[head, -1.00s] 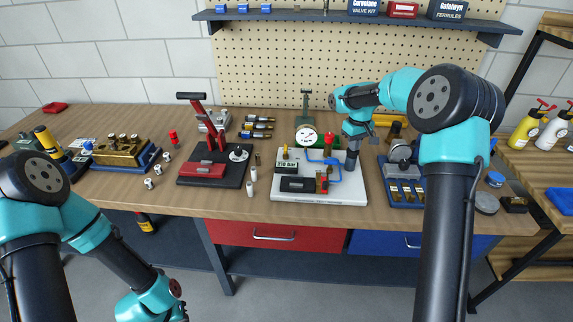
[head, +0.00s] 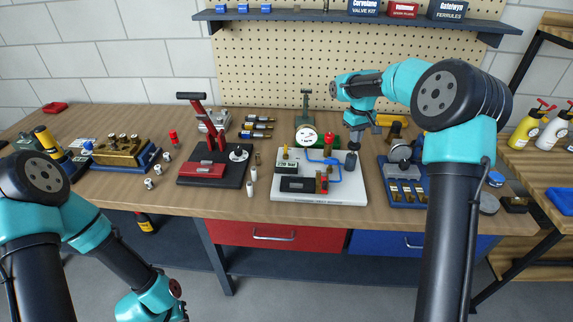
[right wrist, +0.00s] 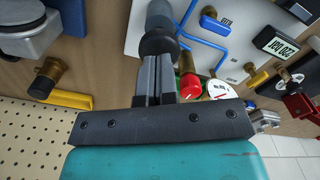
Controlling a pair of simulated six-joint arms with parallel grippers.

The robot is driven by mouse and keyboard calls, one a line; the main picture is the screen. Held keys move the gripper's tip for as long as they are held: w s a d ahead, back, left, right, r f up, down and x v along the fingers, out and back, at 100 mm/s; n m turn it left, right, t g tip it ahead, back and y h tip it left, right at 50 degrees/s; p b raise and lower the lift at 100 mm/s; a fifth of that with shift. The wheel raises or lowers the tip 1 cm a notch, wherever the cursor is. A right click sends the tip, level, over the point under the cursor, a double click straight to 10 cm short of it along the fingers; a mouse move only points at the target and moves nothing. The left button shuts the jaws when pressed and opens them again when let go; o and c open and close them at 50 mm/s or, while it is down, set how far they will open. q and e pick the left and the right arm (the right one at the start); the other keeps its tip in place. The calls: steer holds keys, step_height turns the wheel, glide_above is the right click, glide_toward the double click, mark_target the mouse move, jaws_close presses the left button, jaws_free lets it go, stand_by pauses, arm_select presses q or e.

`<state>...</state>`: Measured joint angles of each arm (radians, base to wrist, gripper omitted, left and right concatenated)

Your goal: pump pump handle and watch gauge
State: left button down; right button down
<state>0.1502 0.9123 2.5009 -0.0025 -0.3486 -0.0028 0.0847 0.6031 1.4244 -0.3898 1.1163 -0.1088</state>
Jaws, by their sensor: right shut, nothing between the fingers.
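The pump handle (head: 351,157) is a dark round knob on a grey cylinder at the right of the white test board (head: 347,192). It also shows in the right wrist view (right wrist: 159,42). My right gripper (head: 354,143) is shut and empty above the handle; its fingertips (right wrist: 155,62) meet the knob in the wrist picture, but contact is unclear. The round white gauge (head: 306,137) stands at the board's back and is partly cut off in the wrist view (right wrist: 218,90). The digital display (right wrist: 276,44) reads 220 bar, upside down. My left gripper is out of frame.
A red knob (right wrist: 190,88) and blue pipes (head: 332,162) are close to the handle. A blue tray (head: 397,202) stands to the right, a red lever press (head: 203,170) to the left. Small white cylinders stand between press and board.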

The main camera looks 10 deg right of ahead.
steer(key=shift+r, duration=1.45)
step_height(320, 180, up, 5)
steer(key=shift+f, duration=0.1)
steer(key=shift+f, duration=3.3)
steer(key=shift+f, duration=0.1)
